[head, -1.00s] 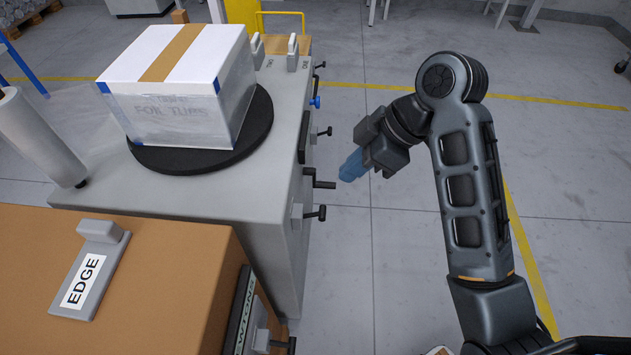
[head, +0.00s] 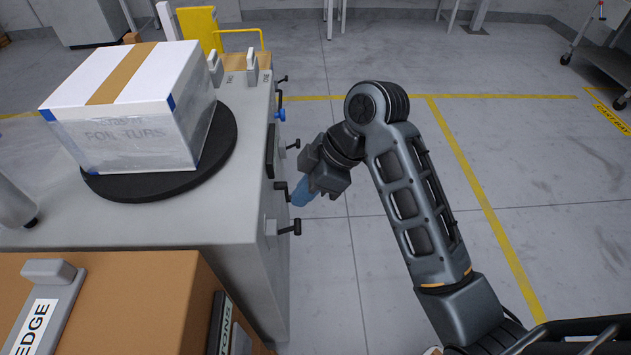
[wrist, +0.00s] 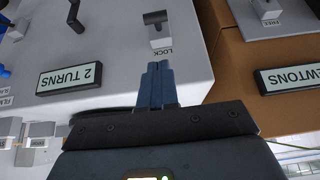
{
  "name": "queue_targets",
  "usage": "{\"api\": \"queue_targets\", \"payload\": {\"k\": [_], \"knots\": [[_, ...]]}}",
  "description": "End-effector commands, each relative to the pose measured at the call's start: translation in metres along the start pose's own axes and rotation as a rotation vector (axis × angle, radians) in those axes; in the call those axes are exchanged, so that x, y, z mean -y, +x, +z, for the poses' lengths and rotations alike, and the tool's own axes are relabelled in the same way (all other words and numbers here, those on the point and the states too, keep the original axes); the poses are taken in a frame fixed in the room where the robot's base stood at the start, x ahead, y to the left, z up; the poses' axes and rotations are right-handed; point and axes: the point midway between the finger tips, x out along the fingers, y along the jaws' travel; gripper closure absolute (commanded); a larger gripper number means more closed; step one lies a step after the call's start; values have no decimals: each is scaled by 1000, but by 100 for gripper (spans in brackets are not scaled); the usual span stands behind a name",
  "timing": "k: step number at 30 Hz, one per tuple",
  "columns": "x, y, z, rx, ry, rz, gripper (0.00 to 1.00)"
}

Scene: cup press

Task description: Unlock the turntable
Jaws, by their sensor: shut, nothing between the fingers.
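The black round turntable (head: 228,150) lies on the grey bench and carries a wrapped white box (head: 140,110) with a tan stripe. A black lock handle (head: 290,228) on a light plate sticks out of the bench's right side. In the wrist view, which is upside down, the lock handle (wrist: 155,18) sits beside the LOCK label. My gripper (head: 299,198) has blue fingers, held together and empty. In the wrist view the fingertips (wrist: 158,67) point toward the LOCK label, apparently short of the handle. Whether they touch the panel is unclear.
A "2 TURNS" sign (wrist: 69,78) and a black crank (wrist: 74,17) are beside the lock. Other handles, one blue (head: 280,115), line the bench side. A brown cabinet (head: 140,300) stands in front. Open floor (head: 400,120) lies to the right.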

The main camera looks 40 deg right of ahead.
Motion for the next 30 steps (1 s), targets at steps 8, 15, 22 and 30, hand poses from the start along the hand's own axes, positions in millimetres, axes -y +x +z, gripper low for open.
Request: {"api": "queue_targets", "payload": {"k": [8,15,22,30], "knots": [[0,46,13,2,5,-1,100],[0,61,27,2,1,0,100],[0,63,29,2,0,0,100],[-1,64,29,-5,0,0,100]]}}
